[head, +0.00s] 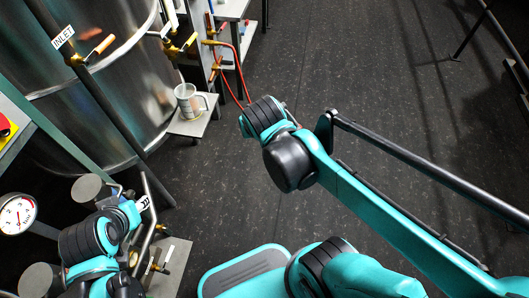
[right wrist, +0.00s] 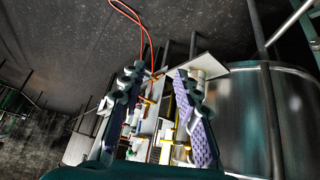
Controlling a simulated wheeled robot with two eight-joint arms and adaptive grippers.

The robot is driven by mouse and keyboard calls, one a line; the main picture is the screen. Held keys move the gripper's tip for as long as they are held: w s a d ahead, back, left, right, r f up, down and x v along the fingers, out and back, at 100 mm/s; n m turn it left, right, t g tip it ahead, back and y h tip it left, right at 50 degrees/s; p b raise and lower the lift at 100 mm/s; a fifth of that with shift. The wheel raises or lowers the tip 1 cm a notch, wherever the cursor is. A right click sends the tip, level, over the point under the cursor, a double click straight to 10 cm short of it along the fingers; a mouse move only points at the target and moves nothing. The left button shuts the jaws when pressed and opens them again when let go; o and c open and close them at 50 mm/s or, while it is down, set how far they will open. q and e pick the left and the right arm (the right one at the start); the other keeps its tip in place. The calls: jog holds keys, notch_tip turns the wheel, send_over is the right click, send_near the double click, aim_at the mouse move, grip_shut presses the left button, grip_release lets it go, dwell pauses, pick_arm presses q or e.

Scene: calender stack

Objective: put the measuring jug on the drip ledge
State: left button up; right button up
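The measuring jug (head: 187,100), a pale grey cup with a handle on its right and a thin stick in it, stands upright on a small grey ledge (head: 190,126) beside the steel tank. I take this as the drip ledge. In the right wrist view, my right gripper (right wrist: 152,110) has its fingers spread with nothing held between them. A pale round shape, probably the jug (right wrist: 197,76), shows behind the right finger, near the ledge (right wrist: 212,66). In the head view, the right fingers are hidden. My left arm is at lower left; its fingers do not show.
The steel tank (head: 105,75) fills the upper left. Brass valves (head: 172,50) and a red hose (head: 240,75) are close to the jug. A dark diagonal pipe (head: 100,95) runs in front of the tank. A pressure gauge (head: 17,214) is at lower left. The dark floor (head: 330,60) is open.

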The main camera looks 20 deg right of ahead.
jog(key=s+f+n+y, duration=0.1)
jog(key=s+f, duration=0.1)
jog(key=s, duration=0.6)
jog(key=shift+a+y, duration=0.3)
jog(key=shift+a, duration=0.1)
